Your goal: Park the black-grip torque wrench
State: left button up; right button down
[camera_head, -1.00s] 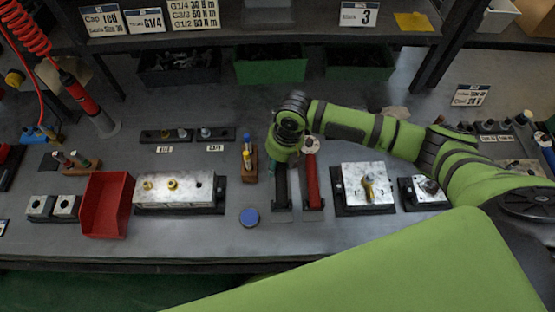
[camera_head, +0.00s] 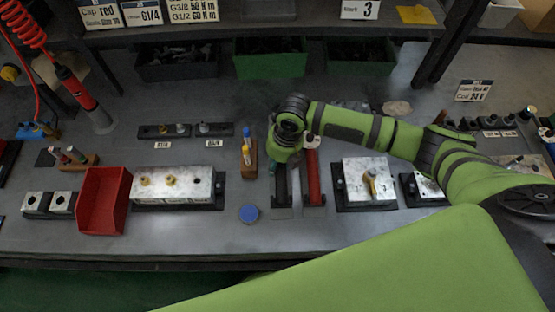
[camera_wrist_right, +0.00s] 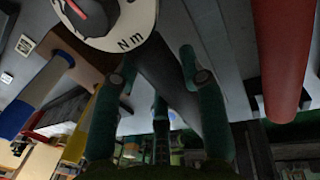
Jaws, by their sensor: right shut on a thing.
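The black-grip torque wrench (camera_head: 281,188) lies along the bench, its black grip pointing to the front edge. My right gripper (camera_head: 281,166) is over its far part, and my wrist hides the wrench's head. In the right wrist view, the two teal fingers of the right gripper (camera_wrist_right: 157,68) are on either side of the black grip (camera_wrist_right: 165,78), shut on it. A round white dial marked N m (camera_wrist_right: 112,18) shows just above. I cannot tell whether the wrench is lifted off its rest. My left gripper is not in view.
A red-grip wrench (camera_head: 313,180) lies close to the right. A wooden block with blue and yellow markers (camera_head: 247,158) stands to the left. A blue disc (camera_head: 249,214), a valve block (camera_head: 172,186) and a red bin (camera_head: 103,200) are further left. Another valve block (camera_head: 367,183) is to the right.

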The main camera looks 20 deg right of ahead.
jog(key=shift+f, duration=0.35)
jog(key=c, duration=0.6)
grip_release()
jog(key=shift+r, duration=0.1)
jog(key=shift+s, duration=0.1)
jog(key=r, duration=0.4)
jog(key=d+r, duration=0.1)
jog(key=r, duration=0.6)
jog(key=shift+s+d+r, duration=0.3)
jog(key=shift+d+r, duration=0.05)
jog(key=shift+r, duration=0.05)
